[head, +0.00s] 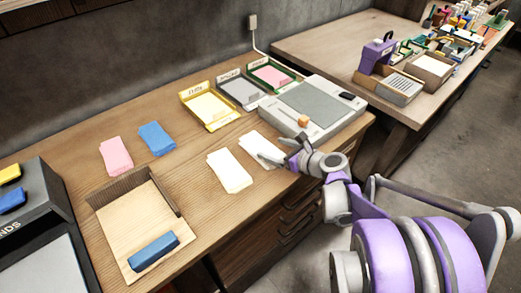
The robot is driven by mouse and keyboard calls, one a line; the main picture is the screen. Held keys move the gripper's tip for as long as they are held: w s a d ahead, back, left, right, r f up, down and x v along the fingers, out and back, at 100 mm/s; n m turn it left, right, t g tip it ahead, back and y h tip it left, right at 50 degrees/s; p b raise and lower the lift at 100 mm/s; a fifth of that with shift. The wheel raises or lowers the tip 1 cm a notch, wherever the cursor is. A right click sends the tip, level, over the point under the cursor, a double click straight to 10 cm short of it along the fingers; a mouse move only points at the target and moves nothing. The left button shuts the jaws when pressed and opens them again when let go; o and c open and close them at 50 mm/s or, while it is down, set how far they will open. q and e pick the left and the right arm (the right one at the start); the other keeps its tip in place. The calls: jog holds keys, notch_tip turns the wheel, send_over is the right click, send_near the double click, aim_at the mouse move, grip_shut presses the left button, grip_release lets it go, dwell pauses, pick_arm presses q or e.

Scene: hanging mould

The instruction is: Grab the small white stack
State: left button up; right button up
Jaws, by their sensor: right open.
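Two pale stacks lie on the wooden desk near its front edge. One is a cream-white stack (230,171), fully in view. The other is a white stack (258,147) to its right, partly hidden by my right gripper. My right gripper (281,158) is open, its fingers at the right end of this white stack. I cannot tell whether they touch it. My left gripper is not in view.
Yellow (209,106), grey (241,91) and green (271,75) trays stand behind. A grey device (318,104) with an orange block (304,121) is to the right. Pink (116,155) and blue (157,138) stacks and an open wooden box (123,217) are left.

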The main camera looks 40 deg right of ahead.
aim_at(262, 147)
jog(key=x, duration=0.3)
jog(key=f+b+x, duration=0.1)
jog(key=x, duration=0.2)
jog(key=shift+s+a, duration=0.15)
jog(key=shift+a, duration=0.05)
jog(key=shift+r, duration=0.1)
jog(key=c, duration=1.2)
jog(key=shift+r, duration=0.1)
